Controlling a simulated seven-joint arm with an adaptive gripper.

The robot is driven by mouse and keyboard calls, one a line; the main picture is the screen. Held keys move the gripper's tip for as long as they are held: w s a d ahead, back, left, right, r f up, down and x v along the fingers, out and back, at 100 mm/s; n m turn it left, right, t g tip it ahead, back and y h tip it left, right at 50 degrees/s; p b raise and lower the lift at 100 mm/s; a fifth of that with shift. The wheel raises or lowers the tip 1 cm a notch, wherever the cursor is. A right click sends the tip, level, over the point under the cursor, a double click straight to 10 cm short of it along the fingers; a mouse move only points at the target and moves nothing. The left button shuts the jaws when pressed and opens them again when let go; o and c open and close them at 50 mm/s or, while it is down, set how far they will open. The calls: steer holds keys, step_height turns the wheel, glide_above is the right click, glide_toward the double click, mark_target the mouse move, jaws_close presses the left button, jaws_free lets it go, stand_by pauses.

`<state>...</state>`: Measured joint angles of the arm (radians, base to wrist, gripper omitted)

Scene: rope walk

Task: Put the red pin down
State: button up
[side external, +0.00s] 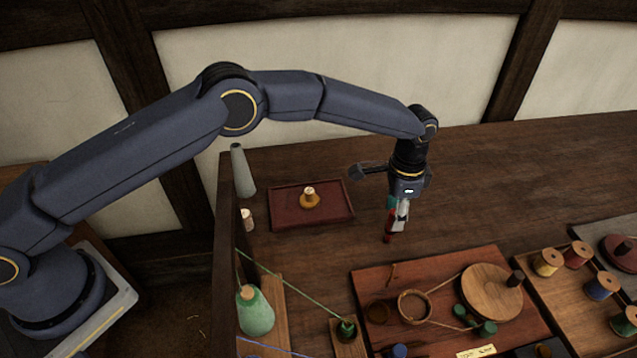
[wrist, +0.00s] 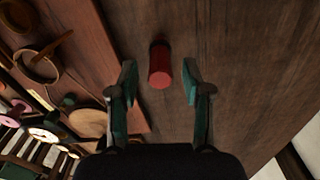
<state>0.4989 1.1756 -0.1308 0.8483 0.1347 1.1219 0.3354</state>
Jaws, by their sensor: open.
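The red pin (side external: 387,238) shows in the side external view below my gripper (side external: 396,216), and appears to stand on the bare wooden table behind the red-brown board. In the wrist view the red pin (wrist: 160,68) is a short red cylinder, seen end-on from above, between the fingertips of my gripper (wrist: 160,80). The fingers are open, with a gap on each side of the pin. Exact contact of the pin's base with the table is hard to see.
A red-brown board (side external: 365,285) with a round wooden disc (side external: 490,290) and green spools lies in front. A dark red tray (side external: 285,213) holds a small yellow-brown piece (side external: 309,200). Coloured spools stand at right. The table behind and right of the pin is clear.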

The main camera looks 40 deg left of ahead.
step_height(320, 180, up, 8)
steer(key=shift+r, duration=0.15)
steer(key=s+a+r+n+t, duration=0.25)
steer(key=s+a+r, duration=0.25)
steer(key=a+r, duration=0.45)
steer(key=s+a+r+n+t, duration=0.1)
steer(key=s+a+r+n, duration=0.3)
steer(key=a+r, duration=0.6)
steer(key=s+a+n, duration=0.1)
steer(key=s+a, duration=0.2)
steer(key=s, duration=0.4)
steer(key=s+a+f+n+t, duration=0.1)
steer(key=s+a+n, duration=0.1)
steer(key=s+a, duration=0.2)
steer(key=s+a+n+t, duration=0.1)
steer(key=s+a, duration=0.3)
steer(key=s, duration=0.6)
steer(key=shift+a+f, duration=0.15)
steer(key=shift+f, duration=0.25)
